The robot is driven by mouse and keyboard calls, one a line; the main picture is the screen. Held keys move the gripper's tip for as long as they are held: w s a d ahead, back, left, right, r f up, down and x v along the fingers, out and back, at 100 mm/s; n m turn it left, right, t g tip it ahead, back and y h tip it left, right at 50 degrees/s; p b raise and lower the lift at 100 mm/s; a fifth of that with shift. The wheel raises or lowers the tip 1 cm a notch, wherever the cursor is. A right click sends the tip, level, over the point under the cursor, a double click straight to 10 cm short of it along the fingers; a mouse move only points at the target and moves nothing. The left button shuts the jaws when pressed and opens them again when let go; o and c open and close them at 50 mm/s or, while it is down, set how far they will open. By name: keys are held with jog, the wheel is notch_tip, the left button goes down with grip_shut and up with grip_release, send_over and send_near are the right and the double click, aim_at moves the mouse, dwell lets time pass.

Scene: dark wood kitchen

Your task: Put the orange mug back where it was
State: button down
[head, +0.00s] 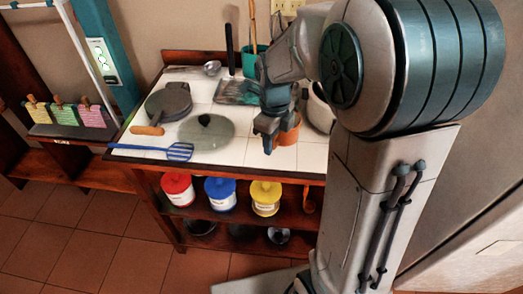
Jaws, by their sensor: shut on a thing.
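The orange mug (289,135) is at the right part of the white tiled counter top (255,156), partly hidden behind my gripper. My gripper (268,143) points down at the mug's left side and is shut on it. The fingertips are small and dark here. I cannot tell whether the mug's base touches the tiles.
A glass lid (207,134), a waffle-iron-like pan (170,101), a blue spatula (178,151) and a metal tray (237,91) lie to the left. A pot (319,110) stands right of the mug. Red (178,189), blue (220,194) and yellow (265,198) canisters sit below.

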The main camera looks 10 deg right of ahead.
aim_at(260, 162)
jog(key=a, duration=0.1)
jog(key=w+a+f, duration=0.1)
jog(key=a+f, duration=0.1)
jog(key=shift+w+a, duration=0.1)
jog(key=shift+w, duration=0.2)
jog(key=shift+f+p, duration=0.3)
jog(key=shift+f, duration=1.8)
jog(key=shift+a+f, duration=0.1)
jog(key=shift+f, duration=0.15)
jog(key=c, duration=0.8)
grip_release()
jog(key=shift+r, duration=0.15)
